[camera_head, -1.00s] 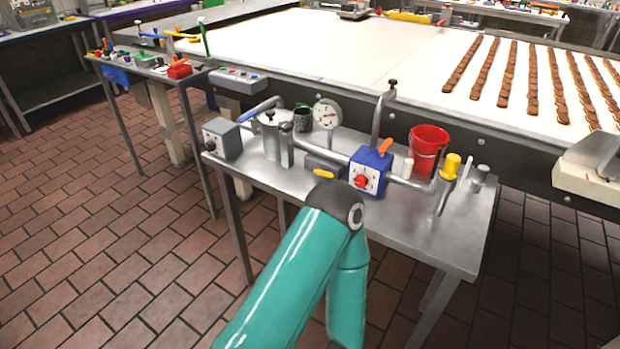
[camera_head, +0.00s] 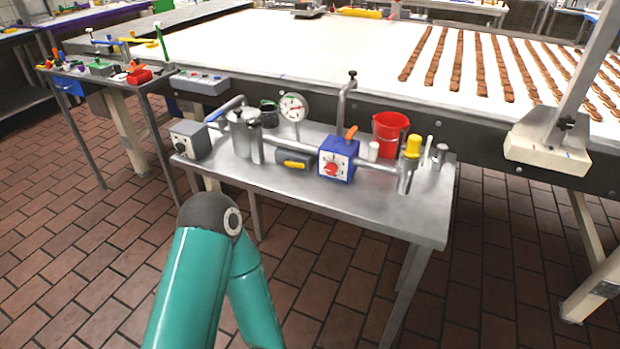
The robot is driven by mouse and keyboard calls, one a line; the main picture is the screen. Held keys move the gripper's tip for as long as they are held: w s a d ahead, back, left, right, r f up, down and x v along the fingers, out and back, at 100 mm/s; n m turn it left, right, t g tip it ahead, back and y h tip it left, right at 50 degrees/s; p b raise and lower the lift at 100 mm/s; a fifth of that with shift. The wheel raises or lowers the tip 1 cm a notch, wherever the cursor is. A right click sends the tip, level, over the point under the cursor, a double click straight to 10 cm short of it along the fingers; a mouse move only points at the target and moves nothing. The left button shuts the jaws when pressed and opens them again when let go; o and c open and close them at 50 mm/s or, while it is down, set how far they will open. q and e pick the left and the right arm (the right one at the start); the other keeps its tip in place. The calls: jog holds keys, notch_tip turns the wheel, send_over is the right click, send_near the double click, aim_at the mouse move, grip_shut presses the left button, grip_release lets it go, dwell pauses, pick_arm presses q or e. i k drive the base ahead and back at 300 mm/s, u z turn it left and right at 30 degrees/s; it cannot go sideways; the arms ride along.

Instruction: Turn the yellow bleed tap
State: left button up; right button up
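The yellow tap (camera_head: 413,145) is a yellow knob on top of a short upright metal pipe. It stands at the right end of the pipework on a steel side table (camera_head: 405,220). A teal link of my own arm with a dark elbow joint rises from the bottom left of centre, in front of the table and well apart from the tap. Neither gripper shows in the view.
A red bucket (camera_head: 390,132) stands behind the tap. A blue box with a red knob (camera_head: 338,160), a pressure gauge (camera_head: 293,107) and a steel pot (camera_head: 243,132) are further left. A conveyor (camera_head: 250,50) runs behind. The tiled floor (camera_head: 330,285) in front is open.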

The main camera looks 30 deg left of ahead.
aim_at(289, 164)
jog(key=u, duration=0.2)
jog(key=k, duration=0.3)
jog(key=u, duration=0.9)
jog(key=i, duration=0.45)
jog(key=z, duration=0.05)
jog(key=k, duration=0.45)
jog(key=u, duration=0.15)
